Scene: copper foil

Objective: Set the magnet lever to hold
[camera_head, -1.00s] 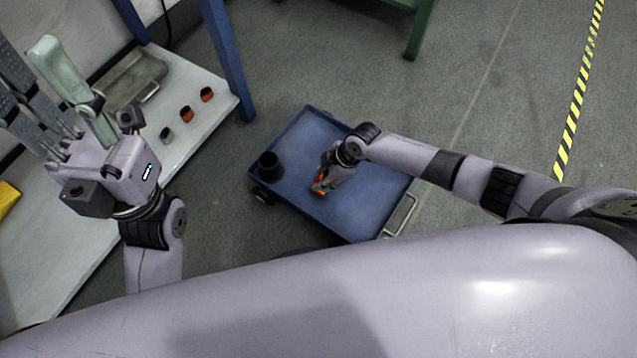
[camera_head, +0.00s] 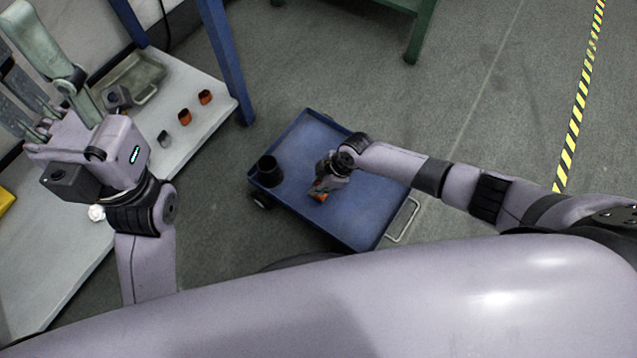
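I cannot make out a magnet lever for certain. My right gripper (camera_head: 328,178) is low over the blue cart (camera_head: 365,215), with its fingers pointing down-left. A small orange piece (camera_head: 319,196) shows at its fingertips. I cannot tell whether the fingers grip it or are only beside it. My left gripper (camera_head: 62,100) is raised above the pale workbench (camera_head: 195,135) and points up-left. A pale green bar (camera_head: 45,50) and darker grey links extend from it. Whether it is open is unclear.
A black cup (camera_head: 268,172) stands at the cart's left side. A white round object (camera_head: 97,213) shows below my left gripper. Floor right of the cart is clear.

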